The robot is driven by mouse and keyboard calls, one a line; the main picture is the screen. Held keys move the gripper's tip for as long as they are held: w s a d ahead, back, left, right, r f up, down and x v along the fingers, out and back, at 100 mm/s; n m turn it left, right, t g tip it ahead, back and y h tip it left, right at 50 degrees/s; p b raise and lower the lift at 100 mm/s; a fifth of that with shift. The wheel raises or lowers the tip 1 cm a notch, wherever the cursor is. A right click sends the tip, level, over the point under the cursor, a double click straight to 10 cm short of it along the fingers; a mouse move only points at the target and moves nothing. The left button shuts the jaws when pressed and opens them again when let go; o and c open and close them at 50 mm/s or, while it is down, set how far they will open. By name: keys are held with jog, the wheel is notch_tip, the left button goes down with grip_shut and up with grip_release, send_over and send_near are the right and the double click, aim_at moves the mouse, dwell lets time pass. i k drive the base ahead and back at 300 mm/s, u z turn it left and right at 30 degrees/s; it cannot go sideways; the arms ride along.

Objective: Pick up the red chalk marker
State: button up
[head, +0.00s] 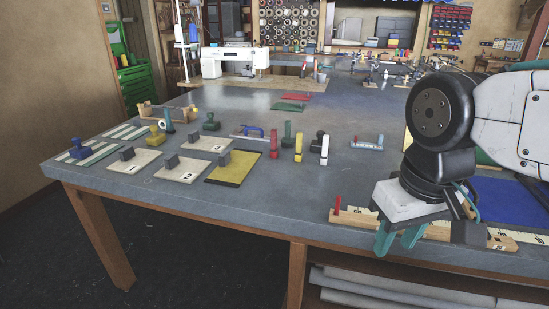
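A red upright marker-like piece (274,143) stands on the grey worktable (220,220), in a group with green, yellow, white and black pieces. A smaller red peg (337,205) stands at the left end of a wooden block near the table's front edge. I cannot tell for sure which of the two is the red chalk marker. My gripper (397,243) points down at the front edge, right of the red peg and far to the front right of the upright red piece. Its teal fingers are apart with nothing seen between them.
A yellow upright piece (298,148) and a white one (324,150) stand right of the red piece. Numbered boards with grey blocks (182,169) lie to the left. A sewing machine (235,60) stands at the back. The table's front middle is clear.

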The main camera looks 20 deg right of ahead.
aim_at(273, 150)
jog(key=k, duration=0.95)
jog(key=u, duration=0.8)
jog(key=i, duration=0.8)
jog(key=u, duration=0.45)
jog(key=i, duration=1.45)
jog(key=z, duration=1.2)
jog(key=i, duration=0.55)
jog(key=z, duration=0.7)
